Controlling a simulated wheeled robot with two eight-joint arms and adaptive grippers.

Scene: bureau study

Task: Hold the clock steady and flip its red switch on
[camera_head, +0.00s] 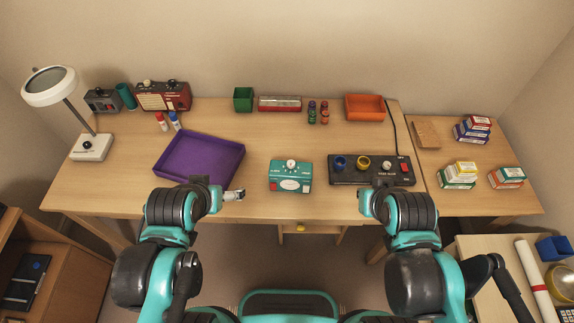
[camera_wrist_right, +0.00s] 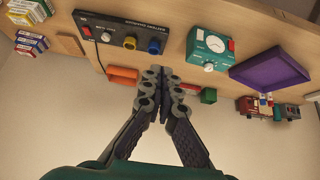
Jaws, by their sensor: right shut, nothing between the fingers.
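The teal clock (camera_head: 290,177), a box with a white round dial on its front, stands near the middle of the desk's front edge. It also shows, turned over, in the right wrist view (camera_wrist_right: 208,48). Small red parts show on its face; which is the switch is too small to tell. My left gripper (camera_head: 235,194) is left of the clock, by the purple tray's front corner, apart from the clock; its jaw opening is unclear. My right gripper (camera_wrist_right: 161,74) is shut and empty, apart from the clock. In the head view its fingers are mostly hidden by my arm.
The purple tray (camera_head: 239,152) lies left of the clock. A black panel (camera_head: 343,178) with knobs and a red switch (camera_head: 404,167) is right of it. Bins, a red radio (camera_head: 163,96) and small bottles line the back. Bare desk lies behind the clock.

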